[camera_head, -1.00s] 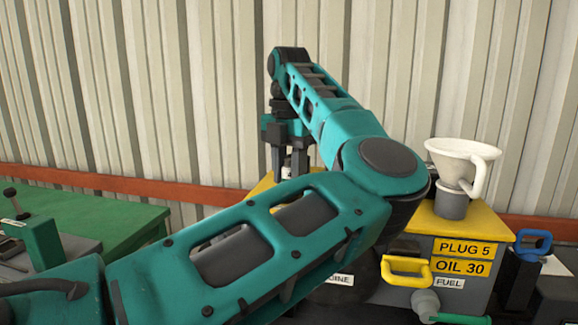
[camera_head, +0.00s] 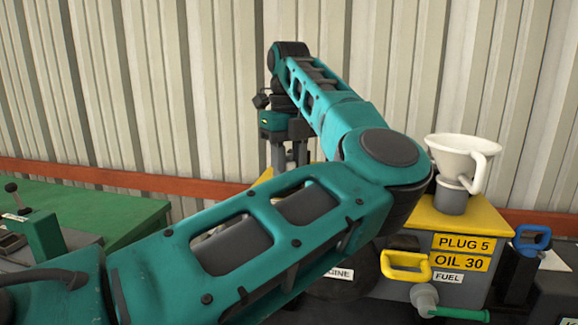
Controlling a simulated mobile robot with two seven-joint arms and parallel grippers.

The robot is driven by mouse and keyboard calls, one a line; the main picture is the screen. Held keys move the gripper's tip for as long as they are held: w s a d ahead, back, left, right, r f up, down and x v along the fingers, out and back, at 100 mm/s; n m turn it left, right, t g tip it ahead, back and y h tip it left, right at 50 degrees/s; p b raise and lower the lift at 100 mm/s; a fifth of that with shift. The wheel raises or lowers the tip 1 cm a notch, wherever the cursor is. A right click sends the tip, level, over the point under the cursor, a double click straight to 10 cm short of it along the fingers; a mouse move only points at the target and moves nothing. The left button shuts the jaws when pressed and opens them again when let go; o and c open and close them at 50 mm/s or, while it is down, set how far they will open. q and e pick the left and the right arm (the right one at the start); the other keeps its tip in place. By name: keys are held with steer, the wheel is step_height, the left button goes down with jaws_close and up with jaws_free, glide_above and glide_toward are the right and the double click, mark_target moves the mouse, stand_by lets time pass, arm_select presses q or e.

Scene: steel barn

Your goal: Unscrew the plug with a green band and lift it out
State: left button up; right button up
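My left arm crosses the picture from the lower left. Its gripper (camera_head: 289,155) points down at the yellow-topped engine (camera_head: 480,222), over the far left part of its top. The two dark fingers stand close together. My own forearm hides the fingertips and most of the engine top. I cannot make out the plug with a green band or tell whether the fingers hold it. My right gripper is not in view.
A white funnel (camera_head: 464,158) stands on the engine's right side. Its front carries a yellow handle (camera_head: 405,266) and labels "PLUG 5", "OIL 30" and "FUEL". A green table (camera_head: 80,208) is at the left, a blue-handled object (camera_head: 532,240) at the right. A corrugated wall stands behind.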

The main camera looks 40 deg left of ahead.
mark_target(289, 154)
arm_select(q)
steer(key=shift+n, duration=0.4)
steer(key=o, duration=1.1)
steer(key=shift+o, duration=0.2)
step_height(289, 154, up, 13)
steer(key=shift+f, duration=0.1)
